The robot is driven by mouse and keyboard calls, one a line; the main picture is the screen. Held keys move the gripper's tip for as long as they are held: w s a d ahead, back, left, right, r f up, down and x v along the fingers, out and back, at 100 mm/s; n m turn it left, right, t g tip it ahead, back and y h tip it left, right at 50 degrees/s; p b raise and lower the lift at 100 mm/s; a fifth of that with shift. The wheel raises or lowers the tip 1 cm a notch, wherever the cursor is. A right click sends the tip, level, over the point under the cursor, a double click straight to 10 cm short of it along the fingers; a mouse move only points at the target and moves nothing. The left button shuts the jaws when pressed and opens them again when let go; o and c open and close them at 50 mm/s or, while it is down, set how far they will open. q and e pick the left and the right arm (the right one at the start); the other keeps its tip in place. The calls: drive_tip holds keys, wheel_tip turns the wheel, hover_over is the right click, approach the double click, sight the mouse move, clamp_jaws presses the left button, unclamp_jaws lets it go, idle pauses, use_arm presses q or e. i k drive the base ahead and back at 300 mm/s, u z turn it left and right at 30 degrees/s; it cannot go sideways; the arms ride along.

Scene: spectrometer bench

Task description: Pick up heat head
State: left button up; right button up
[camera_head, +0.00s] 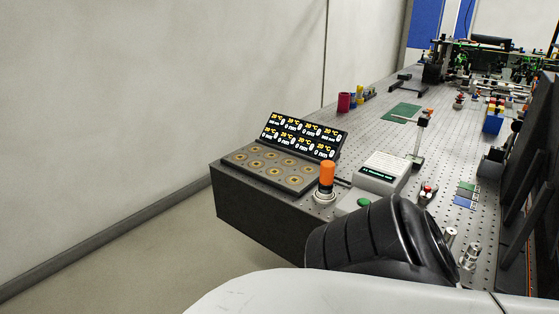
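No part is clearly marked as the heat head, so I cannot tell which it is. An orange-topped cylinder (327,176) stands upright on a pale round base near the bench's front edge. To its left is a dark panel with several round brass-coloured spots (268,168). Behind them, a tilted display (302,136) repeats readings of 20 °C and 0 mm. Neither gripper is in view. A black ribbed arm part and a white part of mine fill the bottom and hide the bench's near side.
A white box with a green screen (384,172) stands right of the orange-topped cylinder. A post on a stand (419,140) rises behind it. Small metal cylinders (469,257) stand at the near right. The perforated bench (378,130) is partly clear towards the back. A wall runs along the left.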

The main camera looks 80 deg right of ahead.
sight(326, 184)
drive_tip(key=i, duration=1.25)
drive_tip(key=z, duration=2.25)
